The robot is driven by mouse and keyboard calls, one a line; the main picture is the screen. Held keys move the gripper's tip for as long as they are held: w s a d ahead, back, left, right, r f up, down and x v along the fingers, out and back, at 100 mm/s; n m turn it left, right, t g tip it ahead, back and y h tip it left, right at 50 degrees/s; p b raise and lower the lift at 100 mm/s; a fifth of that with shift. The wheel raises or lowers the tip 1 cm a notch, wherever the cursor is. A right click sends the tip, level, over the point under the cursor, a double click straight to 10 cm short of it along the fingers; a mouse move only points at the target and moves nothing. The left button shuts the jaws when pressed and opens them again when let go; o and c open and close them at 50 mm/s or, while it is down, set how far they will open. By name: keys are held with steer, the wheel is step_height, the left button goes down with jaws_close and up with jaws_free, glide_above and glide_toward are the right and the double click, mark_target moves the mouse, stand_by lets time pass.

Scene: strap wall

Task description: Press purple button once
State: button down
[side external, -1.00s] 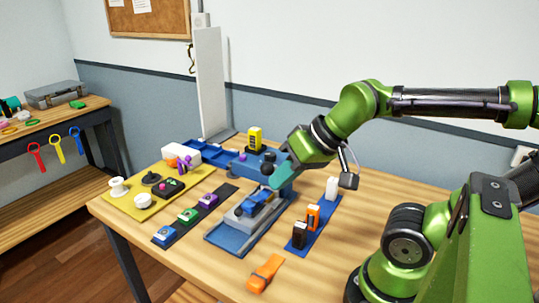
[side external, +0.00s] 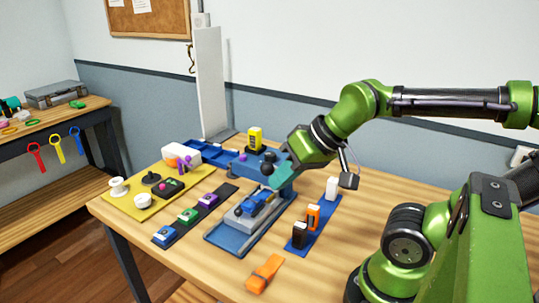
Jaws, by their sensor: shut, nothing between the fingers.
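The purple button (side external: 208,200) sits on a dark strip on the wooden table, in a row with a green button (side external: 188,215) and a blue button (side external: 164,235). My gripper (side external: 271,175) is shut and empty. In the picture it is to the right of and above the purple button, over the blue machine, and clearly apart from the button. The fingertips are small and partly lost against the blue machine.
A blue machine (side external: 226,234) stands right of the button strip. A blue strip (side external: 318,232) holds white, orange and black blocks. An orange clamp (side external: 264,274) lies in front. A yellow board (side external: 141,208) with knobs is at left. A white panel (side external: 210,85) stands behind.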

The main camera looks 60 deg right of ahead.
stand_by(0.3)
step_height(320, 180, up, 2)
steer(key=m+t, duration=0.2)
steer(key=m, duration=1.9)
glide_above(243, 158)
steer(key=shift+s+d+r, duration=0.1)
steer(key=shift+s+d, duration=0.1)
steer(key=shift+d, duration=0.2)
steer(key=shift+f, duration=4.45)
